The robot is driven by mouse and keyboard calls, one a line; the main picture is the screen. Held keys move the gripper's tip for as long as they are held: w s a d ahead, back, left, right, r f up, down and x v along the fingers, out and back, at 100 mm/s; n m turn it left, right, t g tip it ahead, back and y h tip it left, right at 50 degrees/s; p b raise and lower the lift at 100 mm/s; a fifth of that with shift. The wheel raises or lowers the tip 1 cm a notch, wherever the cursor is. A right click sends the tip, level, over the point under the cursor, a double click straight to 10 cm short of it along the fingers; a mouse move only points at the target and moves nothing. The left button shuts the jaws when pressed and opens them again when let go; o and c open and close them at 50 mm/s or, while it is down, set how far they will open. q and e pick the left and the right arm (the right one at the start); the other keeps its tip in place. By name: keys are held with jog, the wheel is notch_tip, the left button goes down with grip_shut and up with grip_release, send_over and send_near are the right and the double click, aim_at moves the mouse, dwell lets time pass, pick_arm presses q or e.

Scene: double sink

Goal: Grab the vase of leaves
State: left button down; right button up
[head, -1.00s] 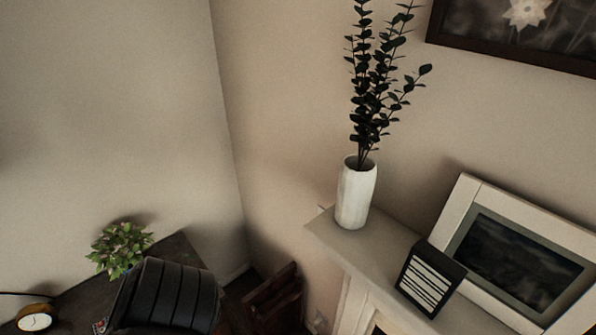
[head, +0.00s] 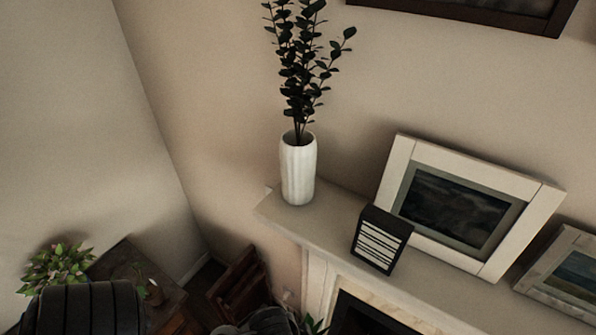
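A white ribbed vase (head: 298,172) stands upright at the left end of the pale mantel shelf (head: 330,215). Tall stems with dark leaves (head: 300,75) rise from it, and their tops are cut off by the upper edge of the view. Neither of my grippers can be made out.
A small black box with white stripes (head: 381,240) and a white-framed picture (head: 460,205) stand on the mantel right of the vase. Another frame (head: 565,272) is farther right. A leafy plant (head: 55,268) and dark wooden furniture (head: 140,275) are low at left.

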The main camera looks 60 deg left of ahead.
pick_arm(q)
jog(key=c, duration=1.8)
grip_release()
jog(key=shift+a, duration=0.1)
jog(key=shift+c, duration=0.2)
jog(key=o, duration=1.7)
jog(key=shift+c, duration=0.2)
jog(key=shift+o, duration=0.9)
